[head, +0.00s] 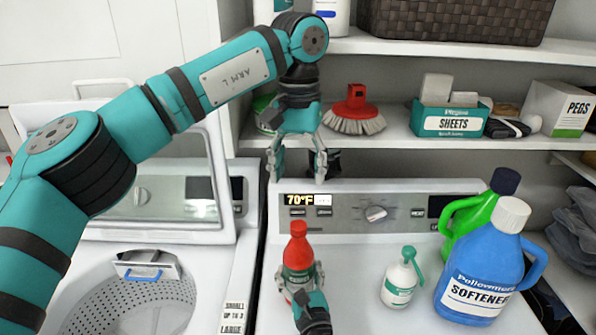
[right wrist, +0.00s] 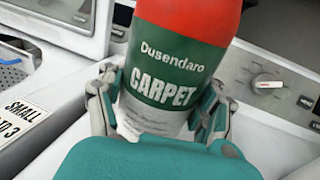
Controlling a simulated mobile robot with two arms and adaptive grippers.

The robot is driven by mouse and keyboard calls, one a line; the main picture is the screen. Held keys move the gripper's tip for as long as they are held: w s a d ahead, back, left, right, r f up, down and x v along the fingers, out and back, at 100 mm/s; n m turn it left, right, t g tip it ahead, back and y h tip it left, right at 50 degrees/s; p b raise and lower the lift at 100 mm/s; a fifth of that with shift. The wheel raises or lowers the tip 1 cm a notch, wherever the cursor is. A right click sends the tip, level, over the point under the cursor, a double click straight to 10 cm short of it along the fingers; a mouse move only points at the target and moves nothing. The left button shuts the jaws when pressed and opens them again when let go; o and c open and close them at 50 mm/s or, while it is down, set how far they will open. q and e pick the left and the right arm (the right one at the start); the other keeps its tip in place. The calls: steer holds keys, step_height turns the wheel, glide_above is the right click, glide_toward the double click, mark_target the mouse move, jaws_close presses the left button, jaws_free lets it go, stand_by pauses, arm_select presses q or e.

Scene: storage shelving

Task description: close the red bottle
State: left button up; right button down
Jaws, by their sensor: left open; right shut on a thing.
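The red bottle (head: 298,254) stands upright on the white machine top, with a green label. In the right wrist view the bottle (right wrist: 178,75) reads "Dusendaro CARPET", and its top is out of frame. In the head view a red top piece (head: 298,229) sits on its neck; I cannot tell whether it is fastened. My right gripper (head: 302,275) is shut around the lower body, with fingers on both sides in the right wrist view (right wrist: 160,115). My left gripper (head: 297,172) is open and empty, pointing down above the bottle in the picture, in front of the shelf.
A white bottle with a green top (head: 400,280), a blue softener jug (head: 480,270) and a green jug (head: 470,215) stand to the right. The control panel (head: 350,213) is behind. The shelf above holds a brush (head: 355,115) and a sheets box (head: 452,120). An open washer drum (head: 135,300) is at left.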

steer(key=shift+c, duration=0.5)
jaws_free()
steer(key=shift+d, duration=0.1)
steer(key=v, duration=1.2)
